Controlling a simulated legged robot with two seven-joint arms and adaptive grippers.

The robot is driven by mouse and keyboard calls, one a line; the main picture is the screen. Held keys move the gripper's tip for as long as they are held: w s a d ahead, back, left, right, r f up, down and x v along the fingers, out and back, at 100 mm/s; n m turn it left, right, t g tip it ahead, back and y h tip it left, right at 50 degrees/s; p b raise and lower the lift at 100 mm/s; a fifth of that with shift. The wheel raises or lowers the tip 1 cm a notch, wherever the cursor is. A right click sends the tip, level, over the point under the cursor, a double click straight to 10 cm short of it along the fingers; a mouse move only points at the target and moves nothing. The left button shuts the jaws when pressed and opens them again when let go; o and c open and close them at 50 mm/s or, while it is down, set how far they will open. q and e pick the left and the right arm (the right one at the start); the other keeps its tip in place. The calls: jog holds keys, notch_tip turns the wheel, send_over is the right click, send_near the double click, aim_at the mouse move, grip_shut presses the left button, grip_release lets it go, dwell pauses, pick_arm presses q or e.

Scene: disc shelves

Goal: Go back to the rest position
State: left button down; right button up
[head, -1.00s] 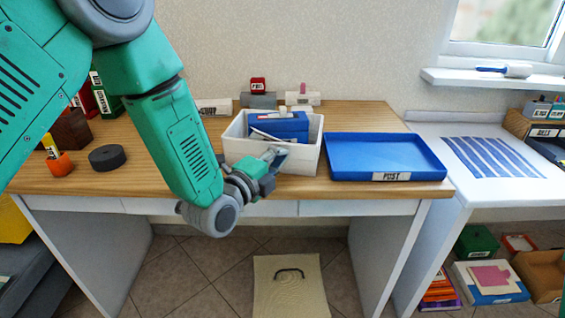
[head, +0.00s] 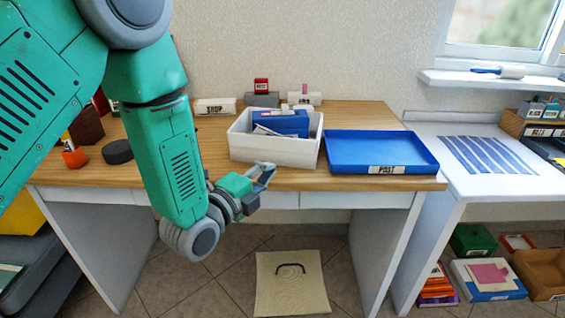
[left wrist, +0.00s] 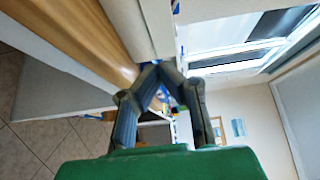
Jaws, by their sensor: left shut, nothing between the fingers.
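My left gripper (head: 265,176) is at the front edge of the wooden desk (head: 200,178), just in front of the white box. Its fingers are shut and hold nothing. In the left wrist view the fingers (left wrist: 158,72) meet near the desk edge (left wrist: 95,35). My left arm comes in from the upper left and hides part of the desk. My right gripper is in neither view.
A white box (head: 270,155) holding blue items stands mid-desk. Right of it is a blue tray (head: 350,166) labelled POST. A black disc (head: 117,151) and orange pot (head: 75,158) lie at left. A white table (head: 440,185) adjoins at right.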

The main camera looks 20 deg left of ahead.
pick_arm(q)
jog(key=s+a+f+n+g+y, duration=0.25)
jog(key=s+f+n+g, duration=0.3)
jog(key=s+f, duration=0.35)
jog(key=s+a+f+n+g+y, duration=0.1)
jog(key=s+a+f+n+g, duration=0.25)
jog(key=s+f+n, duration=0.6)
jog(key=s+a+f+n+g+y, duration=0.1)
jog(key=s+f+n+g, duration=0.2)
jog(key=s+f, duration=0.2)
jog(key=s+a+f+n+g+y, duration=0.1)
jog(key=s+f+g, duration=0.3)
jog(key=s, duration=0.7)
jog(key=shift+s+a+f+n+g, duration=0.15)
jog(key=shift+a+f+n+g, duration=0.25)
jog(key=shift+n, duration=0.5)
jog(key=shift+f, duration=0.1)
jog(key=shift+d, duration=0.1)
